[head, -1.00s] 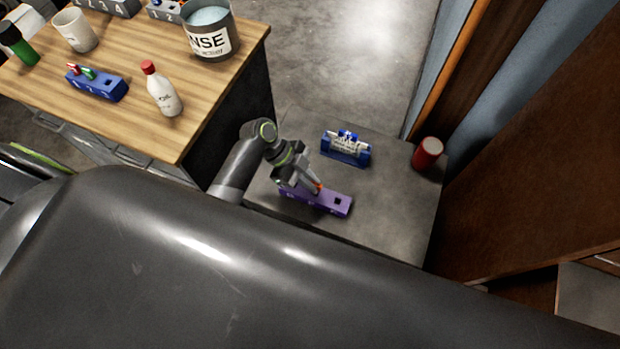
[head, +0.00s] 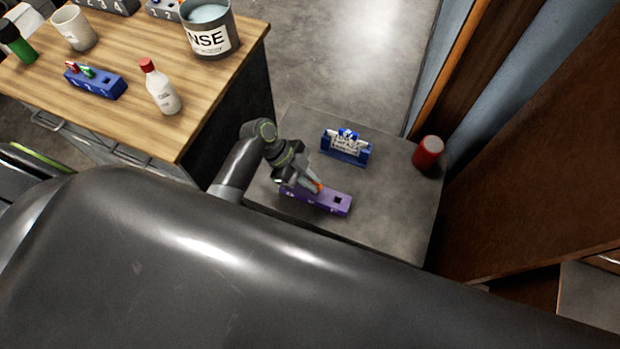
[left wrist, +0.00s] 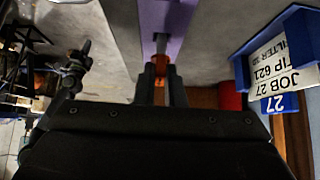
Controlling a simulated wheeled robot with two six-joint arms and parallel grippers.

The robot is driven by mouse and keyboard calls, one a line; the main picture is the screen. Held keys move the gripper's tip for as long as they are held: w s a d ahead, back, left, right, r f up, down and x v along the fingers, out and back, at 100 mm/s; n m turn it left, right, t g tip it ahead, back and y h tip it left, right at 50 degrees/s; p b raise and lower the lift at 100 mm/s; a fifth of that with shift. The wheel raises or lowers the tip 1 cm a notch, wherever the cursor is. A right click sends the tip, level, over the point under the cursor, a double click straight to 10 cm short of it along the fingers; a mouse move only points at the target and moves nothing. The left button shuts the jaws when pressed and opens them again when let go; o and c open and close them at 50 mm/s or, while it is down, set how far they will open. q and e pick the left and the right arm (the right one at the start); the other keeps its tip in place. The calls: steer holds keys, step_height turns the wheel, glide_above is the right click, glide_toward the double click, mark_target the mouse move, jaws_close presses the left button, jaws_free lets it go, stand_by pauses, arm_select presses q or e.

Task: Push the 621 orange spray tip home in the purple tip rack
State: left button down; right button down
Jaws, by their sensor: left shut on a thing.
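The purple tip rack (head: 338,204) lies on the grey cabinet top in the head view, with a dark square hole near its right end. My left gripper (head: 315,186) is at the rack, shut on the orange spray tip (head: 320,187). In the left wrist view the orange tip (left wrist: 160,62) shows between the fingertips (left wrist: 161,72), against the purple rack (left wrist: 179,22). How deep the tip sits in the rack is hidden by the fingers. My right gripper is not in view.
A blue holder (head: 345,148) with a job card stands behind the rack; the card reads JOB 27, TIP 621 in the wrist view. A red can (head: 428,153) stands at the right edge. A wooden bench (head: 130,60) with bottle, cups and blue rack is at left.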

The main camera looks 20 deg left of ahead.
arm_select(q)
steer(key=shift+f+b, duration=0.9)
steer(key=shift+f, duration=0.2)
steer(key=c, duration=1.4)
jaws_free()
steer(key=shift+c, duration=0.2)
steer(key=shift+o, duration=0.5)
steer(key=shift+o, duration=1.1)
steer(key=p+v, duration=0.4)
steer(key=v, duration=0.3)
steer(key=shift+p, duration=0.3)
